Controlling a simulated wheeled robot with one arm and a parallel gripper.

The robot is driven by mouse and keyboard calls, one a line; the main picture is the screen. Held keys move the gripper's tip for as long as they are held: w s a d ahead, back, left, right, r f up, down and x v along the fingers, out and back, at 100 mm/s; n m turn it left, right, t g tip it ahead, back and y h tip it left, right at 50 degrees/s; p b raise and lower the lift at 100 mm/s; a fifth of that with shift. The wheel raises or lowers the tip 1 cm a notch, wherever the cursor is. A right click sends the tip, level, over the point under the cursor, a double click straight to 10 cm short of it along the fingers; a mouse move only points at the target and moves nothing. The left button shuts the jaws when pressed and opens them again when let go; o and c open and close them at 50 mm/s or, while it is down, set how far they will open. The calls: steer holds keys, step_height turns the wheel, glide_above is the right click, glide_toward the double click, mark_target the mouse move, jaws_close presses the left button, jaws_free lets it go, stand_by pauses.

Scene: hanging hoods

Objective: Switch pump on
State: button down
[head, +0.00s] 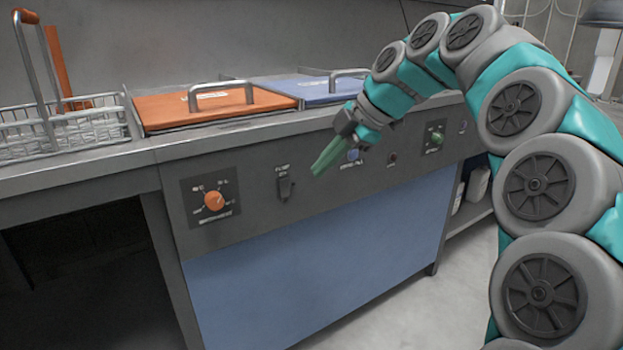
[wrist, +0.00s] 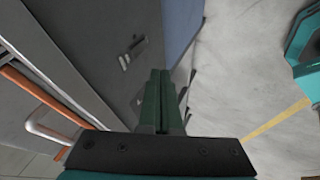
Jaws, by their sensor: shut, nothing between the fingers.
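The pump switch (head: 285,188) is a dark rocker or lever on the grey front panel (head: 250,178), under a small white label. In the wrist view a switch-like part with a pale label (wrist: 132,52) shows on the panel, left of my fingertips. My gripper (head: 317,172) has green fingers that are shut and empty. In the head view its tips are just right of the switch and slightly above it, apart from it. In the wrist view the fingers (wrist: 161,72) lie together. I cannot tell the switch's position.
An orange knob (head: 214,201) is left of the switch. A blue button (head: 352,155) and a green knob (head: 437,138) are to the right. Orange (head: 210,107) and blue (head: 318,90) lids with metal handles and a wire basket (head: 75,128) are on top. The floor in front is clear.

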mark_target(285, 188)
steer(key=shift+v, duration=1.6)
steer(key=p, duration=0.3)
steer(key=shift+r, duration=0.1)
steer(key=shift+s+f+p, duration=0.2)
steer(key=shift+f+p, duration=0.65)
steer(key=shift+p, duration=0.15)
steer(key=shift+w+a+r+p+x, duration=0.2)
steer(key=shift+w+x, duration=0.25)
steer(key=shift+x, duration=1.6)
steer(key=shift+w+a+r+p+x, duration=0.15)
steer(key=shift+w+x, duration=0.3)
steer(key=shift+x, duration=1.6)
steer(key=shift+w+a+r+p+x, duration=0.1)
steer(key=shift+w+r+p+x, duration=0.25)
steer(key=shift+x, duration=1.75)
